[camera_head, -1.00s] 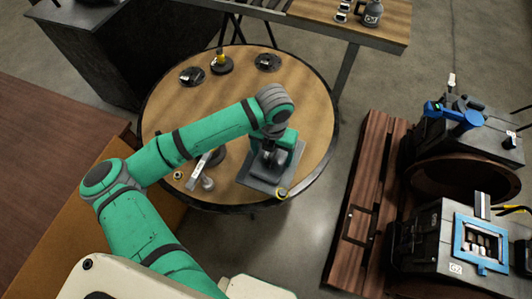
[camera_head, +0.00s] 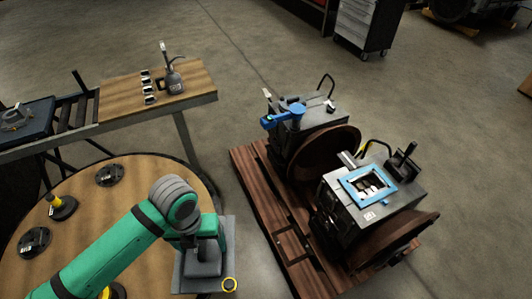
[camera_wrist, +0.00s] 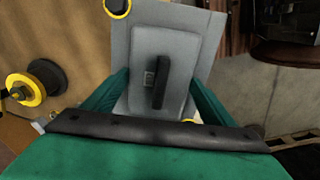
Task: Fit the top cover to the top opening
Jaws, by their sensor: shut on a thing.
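The top cover is a flat grey plate with a raised middle (camera_head: 228,240). It also shows in the wrist view (camera_wrist: 203,45), with a dark handle bar on its face and two yellow rings at its edges. My gripper (camera_wrist: 158,85) is shut on the cover, with a green finger on either side of its raised middle. In the head view my gripper (camera_head: 203,250) and the cover are over the right edge of the round table. The top opening (camera_head: 378,203) has a blue rectangular frame on the nearer grey engine block, to the right, and is uncovered.
The engine blocks stand on a dark red wooden pallet (camera_head: 262,190). Bare floor lies between the table and pallet. The round table (camera_head: 145,175) carries black discs and yellow-and-black parts. A bench with an oil can (camera_head: 174,78) is behind; a blue tool (camera_head: 283,115) sits on the farther block.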

